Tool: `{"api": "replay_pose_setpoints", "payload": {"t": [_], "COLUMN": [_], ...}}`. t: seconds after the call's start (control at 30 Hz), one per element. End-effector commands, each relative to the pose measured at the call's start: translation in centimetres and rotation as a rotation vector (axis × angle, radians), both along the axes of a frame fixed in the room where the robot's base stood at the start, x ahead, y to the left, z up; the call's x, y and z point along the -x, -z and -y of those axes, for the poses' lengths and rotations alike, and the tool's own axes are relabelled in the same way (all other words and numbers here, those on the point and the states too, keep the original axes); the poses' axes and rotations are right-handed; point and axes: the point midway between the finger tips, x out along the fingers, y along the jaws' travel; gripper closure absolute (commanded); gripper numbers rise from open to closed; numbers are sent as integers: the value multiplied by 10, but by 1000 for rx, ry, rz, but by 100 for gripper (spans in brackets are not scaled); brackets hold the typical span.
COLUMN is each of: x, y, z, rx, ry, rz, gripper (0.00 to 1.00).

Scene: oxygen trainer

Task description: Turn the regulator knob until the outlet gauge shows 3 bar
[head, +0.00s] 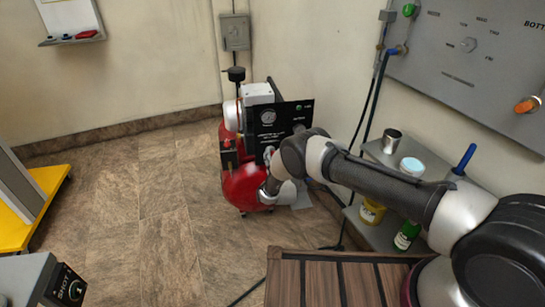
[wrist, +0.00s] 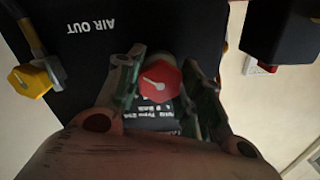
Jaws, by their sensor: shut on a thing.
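A red knob (wrist: 160,82) with a white pointer mark sits on a dark panel in the wrist view. My gripper (wrist: 163,84) is around it, shut on it with one finger on each side. White lettering is partly visible just below the knob. In the head view, a round white-faced gauge (head: 268,116) sits on the black panel (head: 283,122) of a red compressor (head: 246,187). Its needle is too small to read, and I cannot tell whether it is the outlet gauge. My arm hides the lower right of the panel, and the knob cannot be made out there.
A yellow knob (wrist: 30,81) is left of my gripper, near the label "AIR OUT". A grey side shelf (head: 373,228) with a metal cup (head: 391,141) and a green bottle (head: 407,235) stands under my arm. A slatted wooden top (head: 325,280) is in front.

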Motion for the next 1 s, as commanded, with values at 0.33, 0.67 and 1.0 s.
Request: {"api": "replay_pose_setpoints", "payload": {"t": [0.33,0.67,1.0], "x": [1,1,1], "y": [1,1,1], "z": [0,0,0], "rx": [315,581,741], "ry": [0,-1,-1], "rz": [88,165,211], "gripper": [86,86,86]}}
